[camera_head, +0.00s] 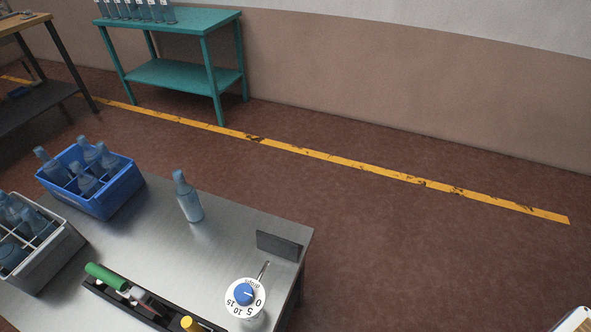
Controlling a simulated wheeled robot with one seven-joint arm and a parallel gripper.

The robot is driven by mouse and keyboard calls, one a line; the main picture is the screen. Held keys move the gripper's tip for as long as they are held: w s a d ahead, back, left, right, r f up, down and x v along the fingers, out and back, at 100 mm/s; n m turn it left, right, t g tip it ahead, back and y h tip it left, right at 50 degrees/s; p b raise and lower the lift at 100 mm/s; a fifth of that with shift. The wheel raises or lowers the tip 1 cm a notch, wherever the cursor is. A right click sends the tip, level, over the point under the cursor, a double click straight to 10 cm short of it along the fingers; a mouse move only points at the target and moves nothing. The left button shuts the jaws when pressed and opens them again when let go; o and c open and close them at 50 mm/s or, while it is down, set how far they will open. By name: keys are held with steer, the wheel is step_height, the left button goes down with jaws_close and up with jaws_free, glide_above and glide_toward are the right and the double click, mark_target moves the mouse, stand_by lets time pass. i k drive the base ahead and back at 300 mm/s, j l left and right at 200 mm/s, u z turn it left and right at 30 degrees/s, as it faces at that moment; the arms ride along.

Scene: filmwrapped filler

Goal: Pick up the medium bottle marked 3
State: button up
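A single blue-tinted bottle (189,203) stands upright on the steel table (225,255), apart from the crates. Several similar bottles (88,185) stand in a divided blue crate (122,193) at the table's left. More bottles (13,256) stand in a grey crate (55,260) at the left edge, partly cut off by the frame. I cannot read a number on any bottle, so I cannot tell which is marked 3. My gripper is not in view.
A dial device (244,297) and a small dark upright plate (279,246) stand at the table's right end. A black tray (98,287) holds a green-handled tool. A teal bench (180,20) with several bottles stands behind.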

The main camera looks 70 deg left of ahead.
mark_target(186, 194)
steer(key=u, duration=0.5)
steer(key=l+u, duration=0.2)
steer(key=u, duration=0.3)
steer(key=l+u, duration=0.1)
steer(key=u, duration=0.4)
steer(key=l+u, duration=0.15)
steer(key=u, duration=0.35)
steer(key=l+u, duration=0.1)
steer(key=u, duration=0.4)
steer(key=l+u, duration=0.1)
steer(key=u, duration=0.9)
steer(key=k+l, duration=0.05)
